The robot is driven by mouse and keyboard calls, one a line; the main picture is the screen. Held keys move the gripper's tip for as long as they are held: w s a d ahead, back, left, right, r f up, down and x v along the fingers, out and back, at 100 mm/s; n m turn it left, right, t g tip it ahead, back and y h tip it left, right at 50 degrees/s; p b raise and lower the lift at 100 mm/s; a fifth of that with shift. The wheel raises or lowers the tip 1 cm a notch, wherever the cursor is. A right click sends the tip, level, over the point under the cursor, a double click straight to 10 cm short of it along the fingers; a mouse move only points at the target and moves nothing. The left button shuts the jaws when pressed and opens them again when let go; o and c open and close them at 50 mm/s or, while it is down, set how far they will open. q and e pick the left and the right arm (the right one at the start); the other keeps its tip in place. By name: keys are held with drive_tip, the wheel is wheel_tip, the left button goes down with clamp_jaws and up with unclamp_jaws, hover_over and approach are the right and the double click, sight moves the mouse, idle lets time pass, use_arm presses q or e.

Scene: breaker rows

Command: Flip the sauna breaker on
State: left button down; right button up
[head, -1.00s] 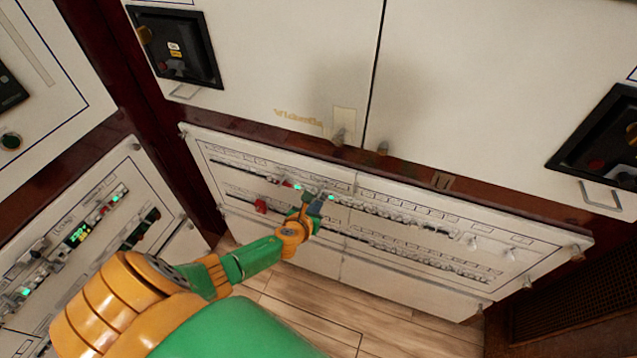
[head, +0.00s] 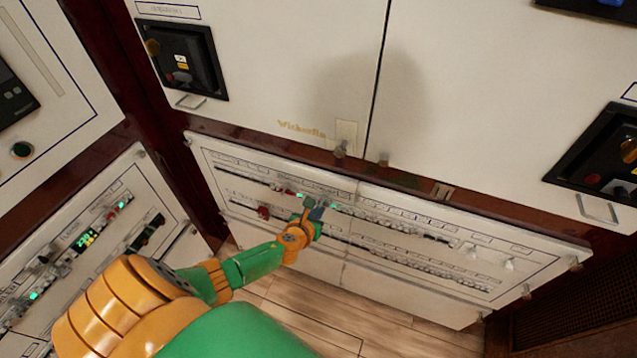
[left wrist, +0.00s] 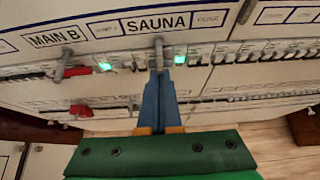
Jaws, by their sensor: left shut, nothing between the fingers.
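The SAUNA label (left wrist: 158,22) is on the white breaker panel (head: 400,215), upper row. Below it, the sauna breaker's grey lever (left wrist: 158,52) shows in the left wrist view. My left gripper (left wrist: 158,76) is shut and empty, its blue fingertips just below the lever, touching or nearly so; I cannot tell which. In the head view my left gripper (head: 319,208) is at the upper breaker row and hides the sauna breaker. Green lights glow on either side of the fingers, the left one (left wrist: 105,66) and the right one (left wrist: 180,60). My right gripper is not in view.
The MAIN B label (left wrist: 53,38) and red switches (left wrist: 78,70) are to the left. A lower breaker row (head: 420,266) runs beneath. White cabinet doors (head: 270,60) stand above, with a second panel (head: 100,230) at left. Wood floor (head: 310,305) shows below.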

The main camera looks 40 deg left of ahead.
use_arm(q)
drive_tip(key=p+v, duration=0.3)
drive_tip(key=v, duration=0.4)
